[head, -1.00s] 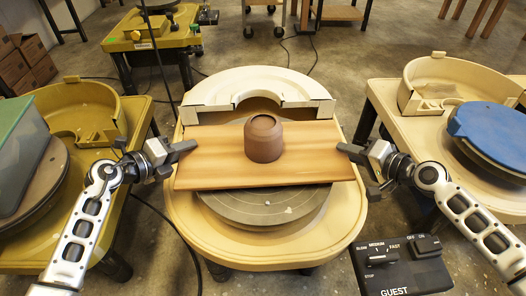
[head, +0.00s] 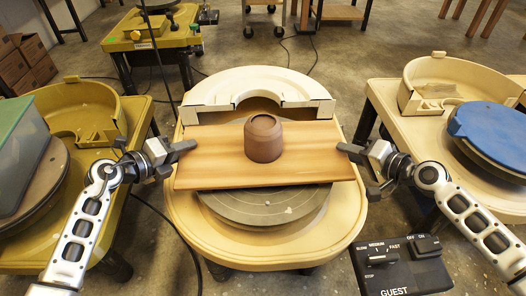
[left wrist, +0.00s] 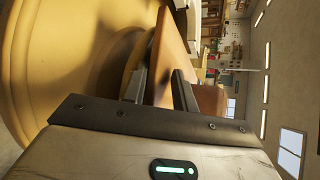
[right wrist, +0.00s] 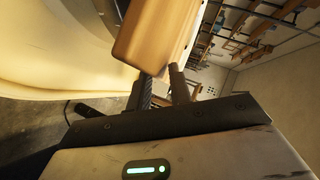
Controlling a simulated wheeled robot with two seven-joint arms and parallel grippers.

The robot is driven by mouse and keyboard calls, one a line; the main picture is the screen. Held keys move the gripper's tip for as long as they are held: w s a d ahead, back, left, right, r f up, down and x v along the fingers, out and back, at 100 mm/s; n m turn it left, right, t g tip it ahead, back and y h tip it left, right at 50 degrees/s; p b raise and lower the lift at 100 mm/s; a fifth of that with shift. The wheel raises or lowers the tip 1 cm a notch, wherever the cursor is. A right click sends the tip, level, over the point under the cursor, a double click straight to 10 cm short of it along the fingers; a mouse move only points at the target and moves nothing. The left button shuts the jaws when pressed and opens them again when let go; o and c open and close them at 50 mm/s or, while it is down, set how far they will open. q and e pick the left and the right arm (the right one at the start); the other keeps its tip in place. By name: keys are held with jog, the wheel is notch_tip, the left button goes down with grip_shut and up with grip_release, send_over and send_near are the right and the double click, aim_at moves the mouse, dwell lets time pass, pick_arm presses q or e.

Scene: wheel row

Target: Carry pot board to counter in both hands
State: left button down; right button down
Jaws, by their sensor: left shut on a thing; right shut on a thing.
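The pot board (head: 215,165) is a flat wooden board above the grey wheel head (head: 262,205) of the middle pottery wheel. A brown pot (head: 264,138) stands upright near the board's middle. My left gripper (head: 183,150) is shut on the board's left end; the board (left wrist: 172,55) also shows between its fingers in the left wrist view. My right gripper (head: 352,153) is shut on the board's right end, and the board (right wrist: 158,35) shows at its fingers in the right wrist view. I cannot tell how large the gap below the board is. The counter is not clearly identifiable.
A cream splash pan (head: 258,85) stands behind the board. Wheels with a green bin (head: 22,150) at left and a blue disc (head: 495,130) at right flank it. A control box (head: 400,265) sits at the front right. Open floor shows behind.

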pick_arm(q)
jog(key=shift+r+p, duration=2.45)
jog(key=shift+r, duration=0.2)
jog(key=shift+r, duration=0.2)
notch_tip(320, 180, up, 28)
jog(key=p, duration=2.8)
jog(key=shift+p, duration=0.4)
